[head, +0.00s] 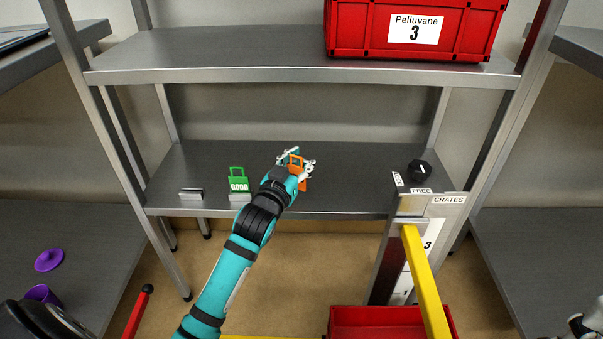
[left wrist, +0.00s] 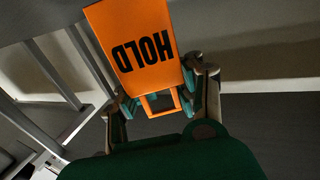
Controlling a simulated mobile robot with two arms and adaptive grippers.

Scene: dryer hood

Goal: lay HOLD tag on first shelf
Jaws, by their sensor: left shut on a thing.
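The orange HOLD tag (left wrist: 140,50) is in the left wrist view, its black lettering upside down. My left gripper (left wrist: 163,103) is shut on the tag's narrow loop end. In the head view this gripper (head: 295,165) is over the middle of the lower grey shelf (head: 345,180), and only bits of the orange tag (head: 297,160) show between its fingers. I cannot tell whether the tag touches the shelf. No number on either shelf is readable. My right gripper is not clearly in view.
A green tag (head: 238,180) stands in a holder left of my gripper, beside an empty-looking grey holder (head: 191,194). A black weight-like object (head: 420,171) sits at right. A red crate (head: 460,35) stands above. A yellow bar (head: 425,280) and red bin (head: 385,322) are in front.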

